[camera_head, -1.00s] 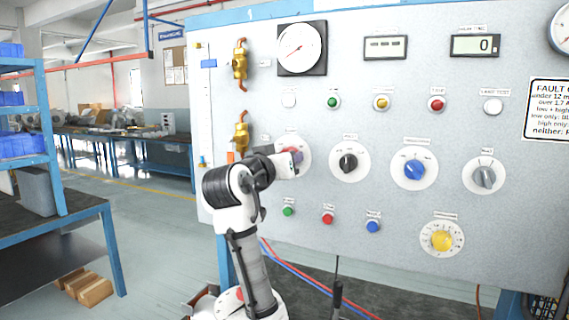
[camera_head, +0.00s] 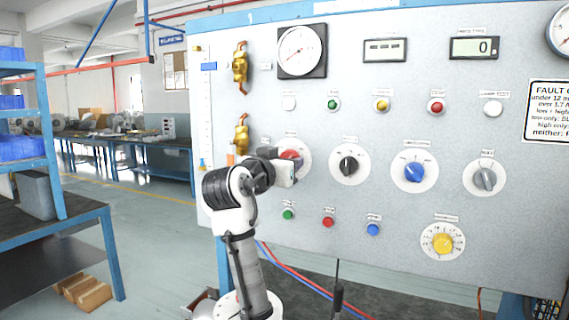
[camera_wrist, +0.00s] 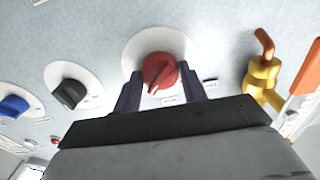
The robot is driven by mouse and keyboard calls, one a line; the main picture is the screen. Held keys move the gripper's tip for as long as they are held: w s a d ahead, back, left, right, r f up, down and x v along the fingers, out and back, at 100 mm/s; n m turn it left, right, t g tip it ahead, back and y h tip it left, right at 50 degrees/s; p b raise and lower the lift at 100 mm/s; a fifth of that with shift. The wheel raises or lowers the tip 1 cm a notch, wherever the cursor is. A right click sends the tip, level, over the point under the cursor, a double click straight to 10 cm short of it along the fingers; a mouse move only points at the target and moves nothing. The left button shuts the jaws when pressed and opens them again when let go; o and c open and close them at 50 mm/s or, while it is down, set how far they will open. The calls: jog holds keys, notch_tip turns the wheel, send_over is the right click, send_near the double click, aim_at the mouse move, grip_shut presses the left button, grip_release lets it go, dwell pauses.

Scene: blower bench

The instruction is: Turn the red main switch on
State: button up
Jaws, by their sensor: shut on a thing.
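The red main switch (camera_head: 291,156) is a round red knob on a white disc, at the left of the row of rotary knobs on the grey panel. My gripper (camera_head: 286,173) is at the switch and partly covers it in the head view. In the wrist view, the two dark fingers of my gripper (camera_wrist: 160,76) stand on either side of the red knob (camera_wrist: 161,70), shut on it. The knob's pale pointer mark faces down and left in that view. The lettering around the disc is too small to read.
A black knob (camera_head: 348,166), a blue knob (camera_head: 414,172) and a grey knob (camera_head: 485,178) sit to the right. Push buttons, including a green one (camera_head: 288,214), lie below. A brass valve (camera_head: 242,134) stands close on the left.

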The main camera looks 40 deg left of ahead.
jog(key=o, duration=1)
jog(key=shift+c, duration=0.2)
jog(key=b+v, duration=0.3)
jog(key=v, duration=1.1)
jog(key=shift+b, duration=0.4)
jog(key=shift+w, duration=0.1)
